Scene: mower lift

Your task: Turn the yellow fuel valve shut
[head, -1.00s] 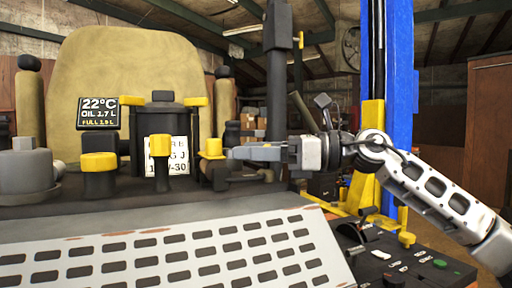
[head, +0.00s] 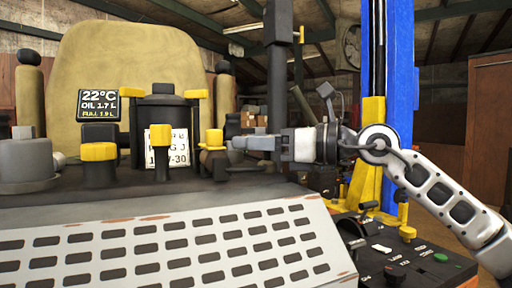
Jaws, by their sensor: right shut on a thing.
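The yellow fuel valve (head: 213,138) stands at the right end of the row of yellow-topped fittings on the machine's dark deck in the head view. My right gripper (head: 236,143) comes in from the right, level with the valve, and is shut on its right side. The fingertips hide part of the valve's handle, so its exact angle is hard to tell. My left gripper is not in view.
Two other yellow caps (head: 98,152) and a white label (head: 166,148) are left of the valve. A dark display (head: 98,104) stands behind. A white slotted panel (head: 160,245) slopes in front. A control panel (head: 395,260) and blue post (head: 399,100) are at right.

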